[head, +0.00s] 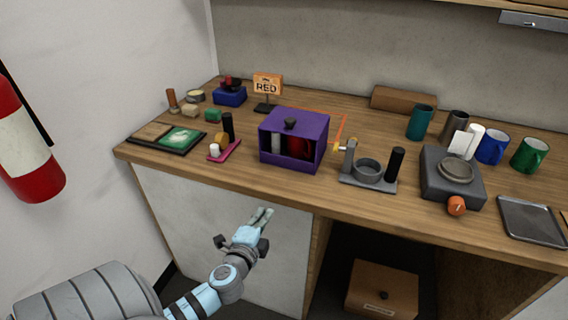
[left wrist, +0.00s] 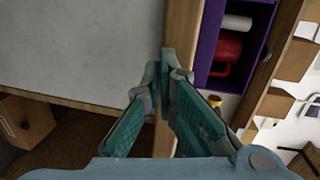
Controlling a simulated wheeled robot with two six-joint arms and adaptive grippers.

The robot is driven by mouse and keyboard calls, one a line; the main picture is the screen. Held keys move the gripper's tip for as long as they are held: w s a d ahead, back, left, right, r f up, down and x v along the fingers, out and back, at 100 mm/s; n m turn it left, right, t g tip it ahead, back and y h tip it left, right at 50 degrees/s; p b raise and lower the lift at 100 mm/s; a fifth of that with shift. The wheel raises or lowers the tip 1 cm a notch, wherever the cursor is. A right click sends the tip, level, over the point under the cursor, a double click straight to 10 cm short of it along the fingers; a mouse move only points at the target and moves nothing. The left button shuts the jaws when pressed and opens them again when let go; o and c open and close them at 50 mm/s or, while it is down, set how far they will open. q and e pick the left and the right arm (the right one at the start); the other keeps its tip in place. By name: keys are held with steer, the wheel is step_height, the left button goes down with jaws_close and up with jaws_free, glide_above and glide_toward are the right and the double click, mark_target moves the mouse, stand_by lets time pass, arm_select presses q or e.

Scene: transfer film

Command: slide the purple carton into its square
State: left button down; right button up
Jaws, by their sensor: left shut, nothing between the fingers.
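The purple carton (head: 309,124) stands upright on the wooden counter near its front edge, open at the front with a white and a red item inside. It also shows in the left wrist view (left wrist: 208,48). The orange outline of a square (head: 343,126) lies on the counter behind and right of the carton; the carton hides part of it. My left gripper (head: 265,214) is shut and empty, in front of the counter and apart from the carton. In the left wrist view its fingertips (left wrist: 168,62) meet near the counter edge. My right gripper is not in view.
A grey stand with a ring (head: 367,172) is close to the carton's right. A pink tray (head: 232,153) with small items is at its left. A RED sign (head: 267,84) stands behind. A grey burner (head: 452,178) and several mugs are farther right.

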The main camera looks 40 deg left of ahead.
arm_select(q)
step_height(320, 180, up, 8)
steer(key=f+m+t, duration=0.1)
steer(key=t, duration=0.1)
steer(key=x, duration=0.9)
steer(key=d+x, duration=0.1)
steer(key=x, duration=0.4)
steer(key=shift+w+a+r, duration=0.1)
steer(key=shift+w+r, duration=0.15)
steer(key=shift+w, duration=0.15)
